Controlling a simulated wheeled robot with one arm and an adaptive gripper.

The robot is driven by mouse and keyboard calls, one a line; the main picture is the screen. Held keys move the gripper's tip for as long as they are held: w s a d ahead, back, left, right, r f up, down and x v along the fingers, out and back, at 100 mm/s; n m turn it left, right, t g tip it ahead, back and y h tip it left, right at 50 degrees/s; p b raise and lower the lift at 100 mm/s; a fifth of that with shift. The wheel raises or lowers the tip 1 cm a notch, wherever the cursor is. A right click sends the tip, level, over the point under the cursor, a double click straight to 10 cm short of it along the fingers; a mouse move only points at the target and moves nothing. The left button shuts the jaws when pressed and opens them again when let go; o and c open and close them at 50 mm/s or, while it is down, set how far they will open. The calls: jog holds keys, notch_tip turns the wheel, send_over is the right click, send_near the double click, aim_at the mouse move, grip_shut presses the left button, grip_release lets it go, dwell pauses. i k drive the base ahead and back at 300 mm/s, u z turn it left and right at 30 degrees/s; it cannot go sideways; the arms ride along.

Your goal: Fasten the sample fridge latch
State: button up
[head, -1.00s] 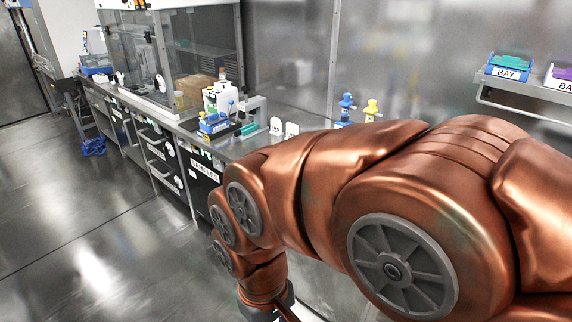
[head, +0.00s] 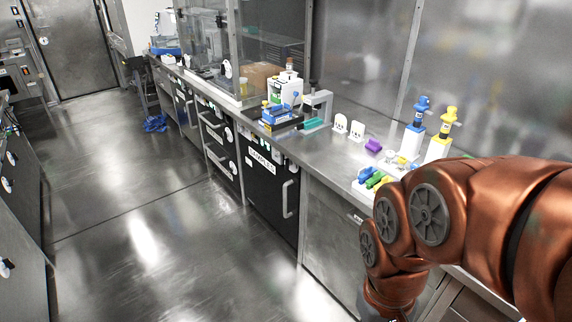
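The sample fridge is a black-fronted door (head: 262,195) under the bench, near the middle of the head view, with a white "SAMPLES" label (head: 262,161). A pale vertical handle (head: 288,198) stands at its right side. The door looks closed or nearly closed; I cannot tell if it is fully flush. Small parts show along its top edge, but the latch is too small to make out. My copper arm bends down at the right, well to the right of the fridge. My gripper is below the bottom edge of the view.
The steel bench top (head: 335,150) carries a white instrument (head: 285,92), a blue rack (head: 277,115), and blue (head: 418,125) and yellow (head: 442,130) topped bottles. More drawers (head: 215,140) lie left of the fridge. Dark cabinets (head: 18,200) line the left edge. The floor (head: 150,235) between is clear.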

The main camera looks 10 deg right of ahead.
aim_at(288, 163)
jog(key=z, duration=0.05)
jog(key=k, duration=0.5)
jog(key=u, duration=0.55)
jog(key=i, duration=1.35)
jog(key=u, duration=0.05)
